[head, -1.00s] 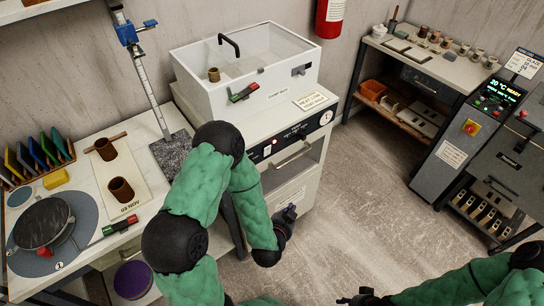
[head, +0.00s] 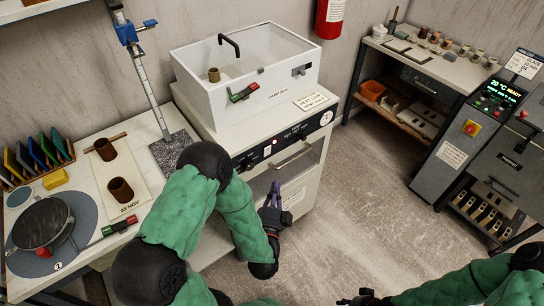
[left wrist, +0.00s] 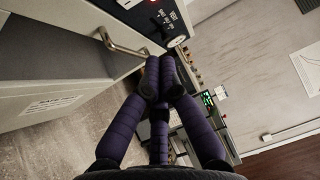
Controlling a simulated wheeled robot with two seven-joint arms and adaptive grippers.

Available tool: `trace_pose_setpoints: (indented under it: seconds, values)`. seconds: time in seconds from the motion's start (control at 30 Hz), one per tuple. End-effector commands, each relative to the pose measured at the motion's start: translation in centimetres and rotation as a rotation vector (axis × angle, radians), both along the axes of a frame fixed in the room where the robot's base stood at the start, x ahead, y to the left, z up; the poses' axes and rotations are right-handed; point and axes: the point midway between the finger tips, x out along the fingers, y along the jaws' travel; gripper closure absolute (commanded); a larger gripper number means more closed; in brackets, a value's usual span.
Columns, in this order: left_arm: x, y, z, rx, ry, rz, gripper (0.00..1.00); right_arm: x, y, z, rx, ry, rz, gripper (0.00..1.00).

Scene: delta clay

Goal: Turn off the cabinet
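The white cabinet (head: 300,185) stands in the middle of the head view, with a damp box on top. Its dark control panel (head: 290,137) carries a small red light or switch (head: 267,150), small controls and a round white dial (head: 326,117). A bar handle (head: 292,156) sits below. My left gripper (head: 272,190) is in front of the cabinet, below the handle, its purple fingers pointing up. In the left wrist view its fingertips (left wrist: 160,68) meet with nothing visible between them, near the handle (left wrist: 120,44) and panel. My right gripper (head: 365,298) shows only partly at the bottom edge.
A worktable (head: 150,165) with brown cups and a turntable is at left. The damp box (head: 250,75) has a black tap. A shelf bench (head: 440,60) and a grey kiln controller (head: 470,130) stand at right. The floor (head: 370,190) between is clear.

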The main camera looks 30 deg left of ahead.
Motion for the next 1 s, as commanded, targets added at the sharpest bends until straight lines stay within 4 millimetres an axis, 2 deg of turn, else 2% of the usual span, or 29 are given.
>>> trace_pose_setpoints:
  seconds: [0.53, 0.73, 1.0]
  values:
    - [8.8, 3.7, 0.7, 0.0, -0.002, 0.002, 1.0, 0.0, 0.0, -2.0, 0.0, 0.0, 0.0, 0.6]
    - [9.6, 6.2, 1.0, 0.0, 0.0, 0.003, 1.0, 0.0, 0.0, -2.6, 0.0, 0.0, 0.0, 0.6]
    - [10.0, 7.2, 1.3, 0.0, 0.001, 0.0, 1.0, 0.0, 0.0, -2.8, 0.0, 0.0, 0.0, 0.6]
